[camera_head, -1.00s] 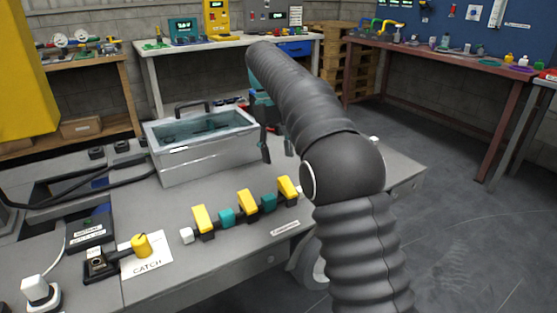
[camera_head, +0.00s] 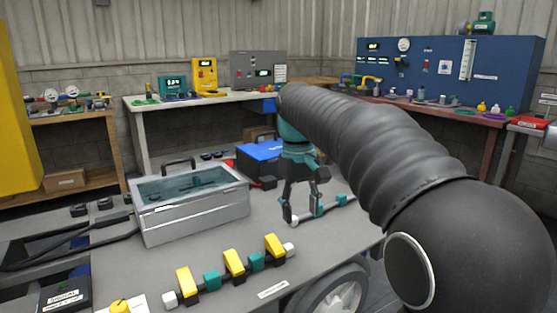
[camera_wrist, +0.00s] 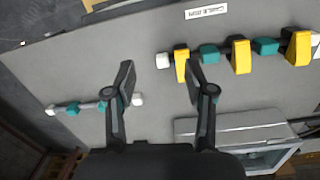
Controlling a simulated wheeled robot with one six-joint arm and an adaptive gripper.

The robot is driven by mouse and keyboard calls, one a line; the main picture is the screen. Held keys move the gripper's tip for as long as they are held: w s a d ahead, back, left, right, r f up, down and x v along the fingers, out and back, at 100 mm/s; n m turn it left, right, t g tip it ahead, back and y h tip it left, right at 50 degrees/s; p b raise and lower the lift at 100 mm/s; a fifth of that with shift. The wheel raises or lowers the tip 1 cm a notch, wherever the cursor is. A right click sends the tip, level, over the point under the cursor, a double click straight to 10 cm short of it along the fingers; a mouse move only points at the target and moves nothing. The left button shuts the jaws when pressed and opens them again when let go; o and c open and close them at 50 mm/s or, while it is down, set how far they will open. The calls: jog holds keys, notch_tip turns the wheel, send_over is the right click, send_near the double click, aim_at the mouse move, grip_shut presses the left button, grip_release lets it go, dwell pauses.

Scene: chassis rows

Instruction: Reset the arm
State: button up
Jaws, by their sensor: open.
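My gripper (camera_head: 303,216) is open, with its two dark fingers apart. In the head view it hangs down over the grey bench (camera_head: 215,231), to the right of a metal case with a clear lid. The wrist view also shows my gripper (camera_wrist: 161,80) with nothing between the fingertips, only bare bench below. My black ribbed arm reaches from the lower right towards the back of the bench.
A row of yellow and teal blocks (camera_head: 233,265) lies at the bench front. The metal case (camera_head: 190,214) stands left of my gripper and a blue box (camera_head: 258,160) behind it. A wheel (camera_head: 335,292) shows below the bench edge. Cables (camera_head: 65,246) run at the left.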

jog(key=s+d+f+m+t, duration=0.25)
jog(key=s+d, duration=0.45)
jog(key=s, duration=0.6)
jog(key=s+d+f+m+t, duration=0.2)
jog(key=s+d+f+t, duration=0.1)
jog(key=s+f, duration=0.6)
jog(key=s+d, duration=0.1)
jog(key=s, duration=0.1)
jog(key=shift+s+y, duration=0.4)
jog(key=shift+t, duration=0.25)
